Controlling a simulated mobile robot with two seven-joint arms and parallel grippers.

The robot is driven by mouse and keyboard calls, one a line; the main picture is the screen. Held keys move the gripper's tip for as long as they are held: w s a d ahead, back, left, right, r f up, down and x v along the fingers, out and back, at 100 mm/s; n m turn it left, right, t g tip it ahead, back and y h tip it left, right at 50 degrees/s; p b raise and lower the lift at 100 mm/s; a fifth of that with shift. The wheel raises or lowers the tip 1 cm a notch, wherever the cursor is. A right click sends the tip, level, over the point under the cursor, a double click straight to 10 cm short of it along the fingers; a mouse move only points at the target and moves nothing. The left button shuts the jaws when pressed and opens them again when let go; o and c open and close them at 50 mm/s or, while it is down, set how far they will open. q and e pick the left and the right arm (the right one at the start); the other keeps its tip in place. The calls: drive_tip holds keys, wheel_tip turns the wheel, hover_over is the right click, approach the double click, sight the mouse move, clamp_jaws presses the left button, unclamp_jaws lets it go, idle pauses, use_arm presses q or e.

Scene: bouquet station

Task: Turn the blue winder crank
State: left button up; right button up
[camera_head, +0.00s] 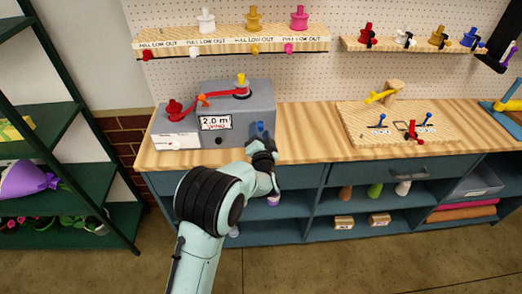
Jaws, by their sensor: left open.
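A grey winder box (240,98) stands on the left part of the wooden counter. A sign on its front reads 2.0 m. The small blue crank (258,127) shows on the right of the box's front face, partly hidden by my gripper. My left gripper (261,143) is open, just in front of and below the blue crank; I cannot tell whether it touches it. A red ribbon and red crank piece (175,108) are on the box's left, and a yellow-topped spool (241,85) is on top. My right gripper does not show.
A wooden board (360,118) with small blue and red levers and a yellow lever lies to the right. Shelves with coloured spools (253,18) hang above. A green rack (60,180) stands left. The counter between box and board is clear.

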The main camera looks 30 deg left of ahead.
use_arm(q)
drive_tip(key=b+v, duration=0.1)
drive_tip(key=v, duration=1)
drive_tip(key=shift+a+b, duration=0.2)
drive_tip(key=shift+b, duration=0.1)
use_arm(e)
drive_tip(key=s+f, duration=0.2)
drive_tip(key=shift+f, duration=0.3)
use_arm(q)
drive_tip(key=shift+s+f, duration=0.15)
